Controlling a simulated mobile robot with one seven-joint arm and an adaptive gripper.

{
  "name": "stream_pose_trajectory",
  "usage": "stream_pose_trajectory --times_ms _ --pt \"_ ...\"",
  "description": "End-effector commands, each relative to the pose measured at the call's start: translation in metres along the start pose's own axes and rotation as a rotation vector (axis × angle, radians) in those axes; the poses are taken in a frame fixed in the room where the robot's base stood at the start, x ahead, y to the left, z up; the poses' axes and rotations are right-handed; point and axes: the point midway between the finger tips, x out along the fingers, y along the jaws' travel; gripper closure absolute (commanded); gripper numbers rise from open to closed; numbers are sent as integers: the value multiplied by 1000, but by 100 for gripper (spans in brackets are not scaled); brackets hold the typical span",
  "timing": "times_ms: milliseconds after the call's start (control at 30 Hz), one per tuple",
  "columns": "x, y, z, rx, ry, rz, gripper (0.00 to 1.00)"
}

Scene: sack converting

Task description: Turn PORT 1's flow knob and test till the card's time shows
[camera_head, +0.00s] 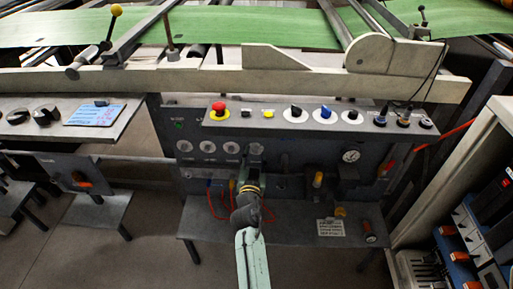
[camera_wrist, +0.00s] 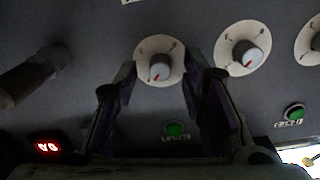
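A row of round knobs on white dials runs along the grey panel in the head view; the rightmost dial (camera_head: 255,149) is just beyond my gripper (camera_head: 248,184). In the wrist view a grey knob (camera_wrist: 159,68) with a red pointer mark sits between the fingertips of my open gripper (camera_wrist: 158,78). I cannot tell whether the fingers touch it. A green button (camera_wrist: 175,130) is below this knob. No port label is legible. A blue card (camera_head: 95,115) lies on the left bench, and a white card (camera_head: 330,228) on the lower shelf; their text is unreadable.
A second knob (camera_wrist: 244,54) and green button (camera_wrist: 292,112) are to the right. A red-lit display (camera_wrist: 47,147) is at lower left, and a dark cylinder (camera_wrist: 35,76) sticks out at left. A red mushroom button (camera_head: 219,108) is on the upper ledge. A gauge (camera_head: 350,155) is right.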

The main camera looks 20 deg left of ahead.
Motion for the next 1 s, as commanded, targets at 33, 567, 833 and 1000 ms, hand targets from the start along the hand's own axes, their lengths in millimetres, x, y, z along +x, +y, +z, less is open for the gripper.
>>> stream_pose_trajectory --times_ms 33,567,833,1000 --pt "-1 0 0 0 -1 0 62" --pt "-1 -1 0 1 0 -1 72" --pt "-1 -1 0 1 0 -1 90" --pt "-1 -1 0 1 0 -1 100"
